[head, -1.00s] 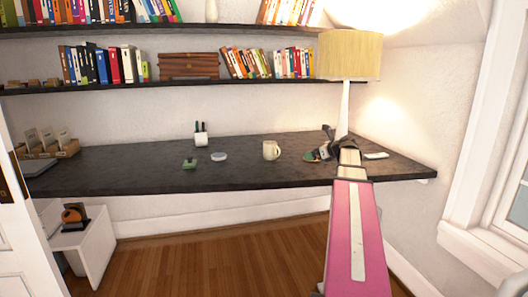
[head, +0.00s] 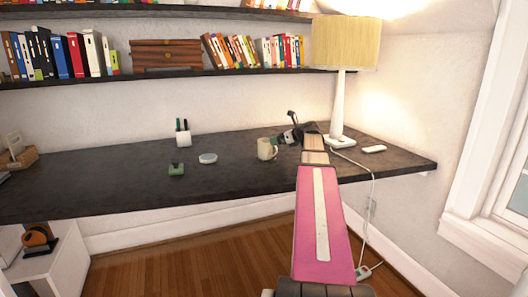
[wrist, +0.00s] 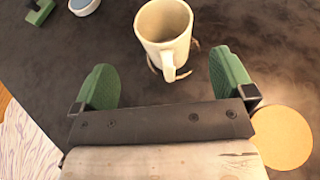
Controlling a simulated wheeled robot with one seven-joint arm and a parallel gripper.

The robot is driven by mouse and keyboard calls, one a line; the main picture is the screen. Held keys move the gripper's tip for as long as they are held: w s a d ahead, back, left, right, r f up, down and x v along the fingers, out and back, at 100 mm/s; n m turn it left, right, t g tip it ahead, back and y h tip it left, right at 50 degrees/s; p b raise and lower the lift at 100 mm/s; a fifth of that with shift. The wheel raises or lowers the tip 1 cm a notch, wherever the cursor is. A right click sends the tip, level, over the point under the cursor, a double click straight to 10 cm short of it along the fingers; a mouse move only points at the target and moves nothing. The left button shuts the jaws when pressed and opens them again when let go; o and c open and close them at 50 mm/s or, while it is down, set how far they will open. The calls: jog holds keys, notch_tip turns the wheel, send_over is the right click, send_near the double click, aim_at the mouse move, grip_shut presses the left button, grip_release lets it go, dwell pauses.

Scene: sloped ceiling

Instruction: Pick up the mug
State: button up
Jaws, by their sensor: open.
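The cream mug (head: 266,149) stands upright on the dark desk, just left of my gripper (head: 290,136) in the head view. In the wrist view the mug (wrist: 164,27) is at the top centre, its handle pointing toward my gripper (wrist: 162,82). The two green finger pads are spread wide, with bare desk between them. The mug lies just beyond the fingertips, roughly centred between them, and is not held. In the head view the gripper is small and partly hidden by my arm.
The dark desk (head: 100,180) also holds a pen cup (head: 183,138), a green item (head: 176,169), a small round dish (head: 208,158), a lamp (head: 338,110) and a white flat item (head: 374,149). Bookshelves hang above. A round tan disc (wrist: 283,138) shows in the wrist view.

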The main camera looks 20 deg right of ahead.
aim_at(268, 141)
jog(key=x, duration=0.3)
jog(key=shift+w+a+f, duration=0.1)
jog(key=shift+w, duration=0.1)
jog(key=shift+x, duration=2.65)
jog(key=shift+w, duration=0.1)
jog(key=c, duration=1.3)
jog(key=shift+o, duration=0.2)
jog(key=shift+r, duration=0.25)
